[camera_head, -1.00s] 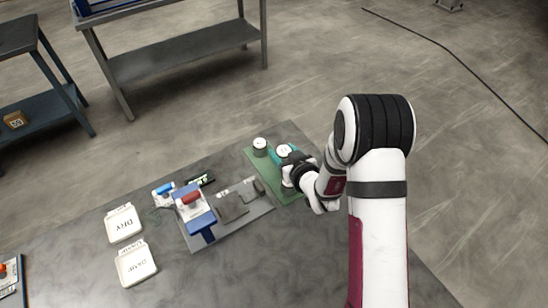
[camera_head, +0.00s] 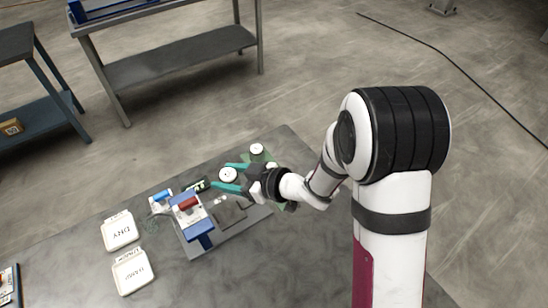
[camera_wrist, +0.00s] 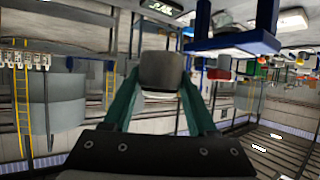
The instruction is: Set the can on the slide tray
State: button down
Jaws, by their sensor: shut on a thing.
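My gripper (camera_head: 228,175) has teal fingers shut on a can with a white top (camera_head: 227,174). In the wrist view the can shows as a grey cylinder (camera_wrist: 162,72) between the fingertips. The can is held over the area behind the grey plate of the press; its exact height cannot be told. A dark grey flat piece, which looks like the slide tray (camera_head: 228,217), lies right of the blue press (camera_head: 194,222) and nearer the camera than the can. My wrist and fingers partly cover this area. The blue press also shows in the wrist view (camera_wrist: 232,42).
Two white trays (camera_head: 120,232) (camera_head: 133,272) with lettering sit at the left. A blue cylinder (camera_head: 161,197) and a small dark device (camera_head: 196,186) lie behind the press. The table's front right is clear.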

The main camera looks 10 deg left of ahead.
aim_at(228, 212)
jog(key=shift+n+g, duration=0.5)
jog(key=shift+g, duration=0.1)
jog(key=shift+s+a+f, duration=0.25)
jog(key=shift+s+f, duration=0.05)
jog(key=shift+f, duration=1.45)
jog(key=shift+s+a+f, duration=0.3)
jog(key=shift+s+f, duration=0.05)
jog(key=shift+f, duration=1.35)
jog(key=shift+s+a+f, duration=0.25)
jog(key=shift+s+f, duration=0.05)
jog(key=shift+f, duration=1.45)
jog(key=shift+f, duration=0.25)
jog(key=shift+c, duration=0.6)
grip_release()
notch_tip(228, 212, up, 8)
jog(key=shift+f, duration=0.2)
